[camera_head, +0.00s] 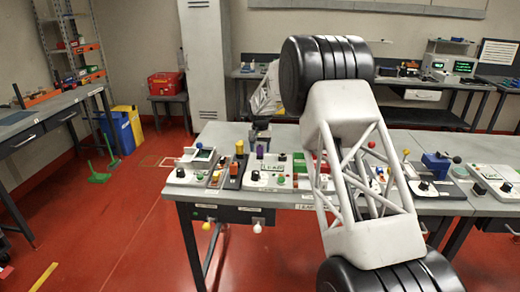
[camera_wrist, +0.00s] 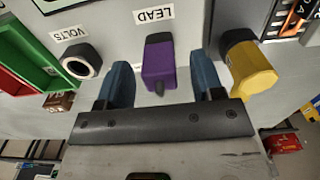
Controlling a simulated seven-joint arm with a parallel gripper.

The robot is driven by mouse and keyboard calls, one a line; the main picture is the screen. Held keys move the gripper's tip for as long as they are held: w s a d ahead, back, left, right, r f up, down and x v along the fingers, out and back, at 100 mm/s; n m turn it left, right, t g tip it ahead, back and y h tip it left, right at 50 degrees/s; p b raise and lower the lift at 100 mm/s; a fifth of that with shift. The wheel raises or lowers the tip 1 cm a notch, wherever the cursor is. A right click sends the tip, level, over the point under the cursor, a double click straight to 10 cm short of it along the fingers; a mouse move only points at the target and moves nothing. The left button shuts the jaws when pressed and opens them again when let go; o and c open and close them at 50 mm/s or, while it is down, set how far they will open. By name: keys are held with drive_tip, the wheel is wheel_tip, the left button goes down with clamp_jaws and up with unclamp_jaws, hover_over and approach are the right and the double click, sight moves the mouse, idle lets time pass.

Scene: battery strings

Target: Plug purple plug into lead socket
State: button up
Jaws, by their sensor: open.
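The purple plug (camera_wrist: 159,66) is in the middle of the wrist view, with a dark part at its upper end, just below a LEAD label (camera_wrist: 154,15). No open socket hole shows at that label; I cannot tell how deeply the plug sits there. My gripper (camera_wrist: 164,84) is open, its two blue fingers either side of the purple plug with a gap on each side. In the head view, my gripper (camera_head: 259,136) is low over the bench's instruments, partly hidden and too small to read.
A yellow plug (camera_wrist: 249,72) is close beside the right finger. In the head view, several boxes with knobs crowd the bench (camera_head: 240,195).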

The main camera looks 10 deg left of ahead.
drive_tip(key=shift+r, duration=3.65)
drive_tip(key=shift+s+d+r, duration=0.25)
drive_tip(key=shift+s+r, duration=0.05)
drive_tip(key=shift+r, duration=0.1)
drive_tip(key=s+d+r, duration=0.6)
drive_tip(key=s, duration=0.5)
drive_tip(key=s+d+r+t, duration=0.1)
drive_tip(key=s+d+r, duration=0.5)
drive_tip(key=s, duration=0.4)
drive_tip(key=s+d+r, duration=0.5)
drive_tip(key=s+d, duration=0.2)
drive_tip(key=s, duration=0.4)
drive_tip(key=s+d+f, duration=0.2)
drive_tip(key=s+d, duration=0.1)
drive_tip(key=s, duration=0.9)
drive_tip(key=s+d+f+t, duration=0.1)
drive_tip(key=s+d+f, duration=0.2)
drive_tip(key=s, duration=0.9)
drive_tip(key=s+d+f, duration=0.2)
drive_tip(key=s+d, duration=0.1)
drive_tip(key=s, duration=0.9)
drive_tip(key=shift+s+d+f+t, duration=0.2)
drive_tip(key=shift+f+t, duration=0.1)
drive_tip(key=shift+f, duration=0.05)
